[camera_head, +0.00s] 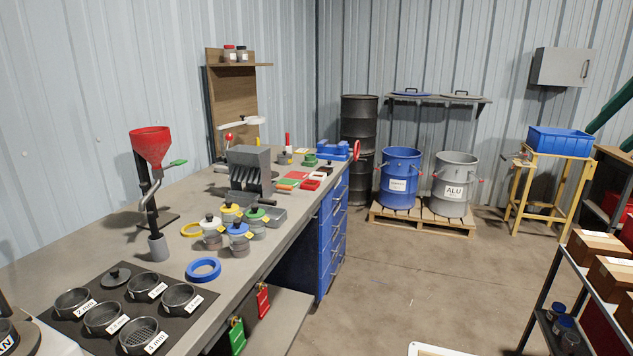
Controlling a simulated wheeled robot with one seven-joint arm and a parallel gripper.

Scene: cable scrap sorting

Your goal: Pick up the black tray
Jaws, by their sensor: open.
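No tray that is clearly black stands out. A small dark grey tray (276,222) lies on the grey workbench (125,240), in front of a grey slotted machine (249,168) and partly hidden by lidded pots. A flat black board (78,335) at the front left of the bench carries several labelled round sieves (103,318). I cannot tell which of these is the black tray. My gripper is not in view.
A red funnel stand (152,146), a blue ring (203,270) and several lidded pots (239,238) stand on the bench. Blue and grey drums (399,179) stand on a pallet at the back. A shelf with boxes (598,246) is at right. Open floor lies between.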

